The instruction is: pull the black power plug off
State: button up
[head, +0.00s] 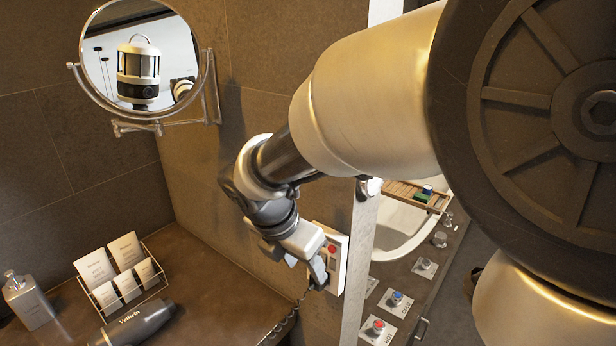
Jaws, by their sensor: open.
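A white wall panel (337,252) with a red button (332,249) is on the brown tiled wall, low in the middle of the head view. My gripper (308,275) is open, right at the left side of this panel, with its fingers pointing down and right. A dark coiled cord (285,326) rises from the counter toward the fingers. I cannot pick out the black power plug; the gripper covers the area where the cord ends. Whether the fingers touch anything there cannot be told.
A round mirror (140,55) is on the wall above. Right of a pale vertical strip (362,265) are a basin (400,225) and several knobs.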

aim_at(314, 286)
jog(key=x, duration=0.7)
jog(key=shift+f, duration=0.2)
jog(key=shift+c, duration=0.2)
grip_shut()
jog(key=shift+a, duration=0.1)
jog(key=shift+s+a, duration=0.35)
jog(key=shift+s, duration=0.15)
jog(key=shift+s+a, duration=0.55)
jog(key=shift+s, duration=0.2)
jog(key=shift+s+a, duration=0.6)
jog(key=shift+s, duration=0.15)
